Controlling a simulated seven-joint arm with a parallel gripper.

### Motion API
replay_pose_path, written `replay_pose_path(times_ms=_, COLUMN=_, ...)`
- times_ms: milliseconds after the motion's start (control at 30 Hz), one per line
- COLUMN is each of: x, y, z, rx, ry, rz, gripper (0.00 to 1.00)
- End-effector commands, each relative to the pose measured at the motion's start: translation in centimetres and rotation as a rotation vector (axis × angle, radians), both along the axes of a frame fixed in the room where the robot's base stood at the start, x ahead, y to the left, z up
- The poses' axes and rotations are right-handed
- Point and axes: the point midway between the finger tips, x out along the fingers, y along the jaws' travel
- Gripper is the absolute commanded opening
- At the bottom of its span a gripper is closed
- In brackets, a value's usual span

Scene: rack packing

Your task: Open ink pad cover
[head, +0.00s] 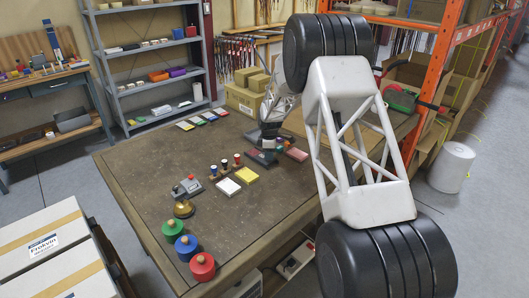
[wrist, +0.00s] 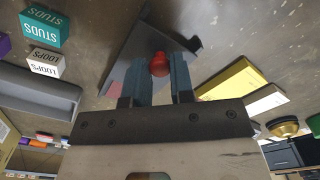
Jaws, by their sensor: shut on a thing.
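My gripper (head: 268,143) is over the far right part of the workbench, and its fingers (wrist: 162,78) reach down at the ink pad. In the wrist view the fingers are closed on a small red knob (wrist: 159,64). The knob sits over a dark grey plate-like cover (wrist: 136,46), which looks tilted in the picture. A patch of red (wrist: 114,89) shows beside the left finger. In the head view a dark pad piece (head: 262,157) lies below the gripper, with a red pad (head: 296,154) just to its right. The arm hides part of this area.
A white pad (head: 229,187) and a yellow pad (head: 247,175) lie nearer, beside several small stamps (head: 225,167). A brass bell (head: 183,208) and green, blue and red (head: 202,267) round knobbed pieces stand along the left. The table (head: 140,172) is bare at its middle left.

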Motion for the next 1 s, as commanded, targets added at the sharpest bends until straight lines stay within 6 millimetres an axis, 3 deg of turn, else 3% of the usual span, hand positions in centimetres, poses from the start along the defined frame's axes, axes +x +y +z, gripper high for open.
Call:
replay_pose_path(times_ms=433, x=-0.53, y=-0.56, z=0.02, rx=0.0, ry=0.0, rz=0.0, gripper=0.0)
replay_pose_path(times_ms=467, x=-0.53, y=-0.56, z=0.02, rx=0.0, ry=0.0, rz=0.0, gripper=0.27)
replay_pose_path(times_ms=600, x=-0.53, y=-0.55, z=0.02, rx=0.0, ry=0.0, rz=0.0, gripper=0.48)
replay_pose_path(times_ms=1000, x=-0.52, y=-0.53, z=0.38, rx=0.0, ry=-0.001, rz=0.0, gripper=0.48)
